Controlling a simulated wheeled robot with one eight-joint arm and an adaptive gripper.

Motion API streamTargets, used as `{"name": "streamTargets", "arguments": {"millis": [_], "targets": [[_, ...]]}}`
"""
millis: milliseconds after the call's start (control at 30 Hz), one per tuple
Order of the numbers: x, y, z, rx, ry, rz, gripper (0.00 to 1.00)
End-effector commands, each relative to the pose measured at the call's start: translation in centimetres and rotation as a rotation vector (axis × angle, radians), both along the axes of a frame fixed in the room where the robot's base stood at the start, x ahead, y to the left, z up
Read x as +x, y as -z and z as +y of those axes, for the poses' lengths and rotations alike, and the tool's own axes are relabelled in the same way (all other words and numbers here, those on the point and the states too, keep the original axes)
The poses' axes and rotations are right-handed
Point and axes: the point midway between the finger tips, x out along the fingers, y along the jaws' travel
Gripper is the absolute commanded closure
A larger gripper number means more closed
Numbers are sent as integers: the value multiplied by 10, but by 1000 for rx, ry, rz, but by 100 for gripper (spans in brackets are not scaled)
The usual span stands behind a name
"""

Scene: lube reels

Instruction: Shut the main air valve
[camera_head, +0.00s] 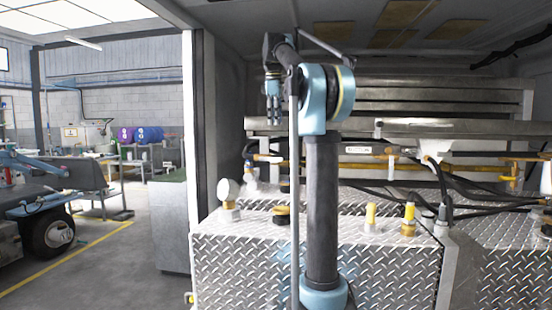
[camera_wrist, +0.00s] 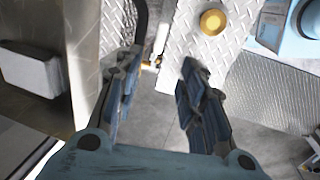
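My gripper (camera_head: 274,112) hangs pointing down, high above the diamond-plate tank (camera_head: 240,262). In the wrist view my gripper (camera_wrist: 163,62) has its two fingers spread apart with nothing between them. Beyond the fingertips, a small yellow and white fitting (camera_wrist: 153,63) shows low beside the tank's edge. A small yellow fitting (camera_head: 188,298) also shows at the tank's lower left in the head view. I cannot tell for certain which fitting is the main air valve. Yellow-topped fittings (camera_head: 409,219) stand on the tank's right top.
A pressure gauge (camera_head: 228,190) and a yellow cap (camera_head: 281,214) sit on the tank's left top; the cap also shows in the wrist view (camera_wrist: 212,22). Pipes and hoses run behind. A post (camera_head: 203,150) stands left of the tank. Open floor (camera_head: 120,265) lies farther left.

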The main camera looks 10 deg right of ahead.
Motion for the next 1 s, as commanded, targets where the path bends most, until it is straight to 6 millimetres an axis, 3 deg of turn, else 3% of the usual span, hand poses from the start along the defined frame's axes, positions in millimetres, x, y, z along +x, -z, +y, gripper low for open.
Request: {"name": "streamTargets", "arguments": {"millis": [800,1000], "targets": [[24,129,-8,0,2,0,63],[28,151,-9,0,2,0,63]]}}
